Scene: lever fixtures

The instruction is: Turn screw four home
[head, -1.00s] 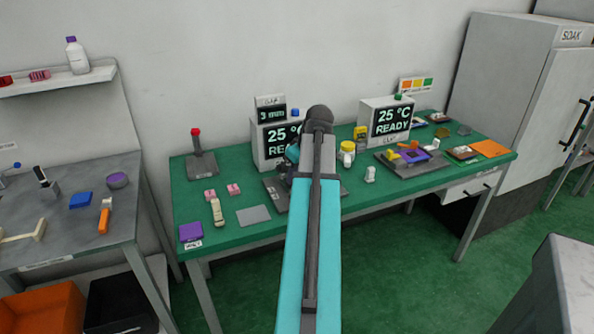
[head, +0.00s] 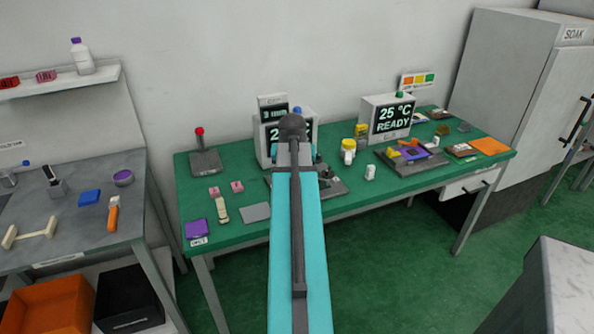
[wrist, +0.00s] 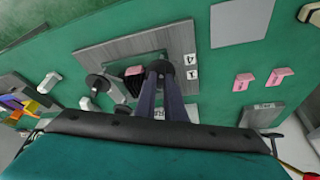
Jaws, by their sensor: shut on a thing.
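In the wrist view my gripper (wrist: 160,78) reaches down with its two dark fingers close together on a dark round screw head (wrist: 160,67). The screw stands on a grey fixture plate (wrist: 112,52), beside white labels reading 4 (wrist: 190,59) and 1 (wrist: 192,74). Which label belongs to the held screw I cannot tell for sure. A second dark round knob (wrist: 97,83) and a pink block (wrist: 134,70) sit on the fixture. In the head view my arm hides the gripper and most of the fixture; its right edge (head: 332,188) shows.
A display unit (head: 268,150) stands behind the fixture, partly covered by my arm. A second unit reading 25 °C READY (head: 390,118) stands right, behind a tray (head: 425,165) of coloured parts. A grey pad (head: 256,212) and pink blocks (head: 237,187) lie left.

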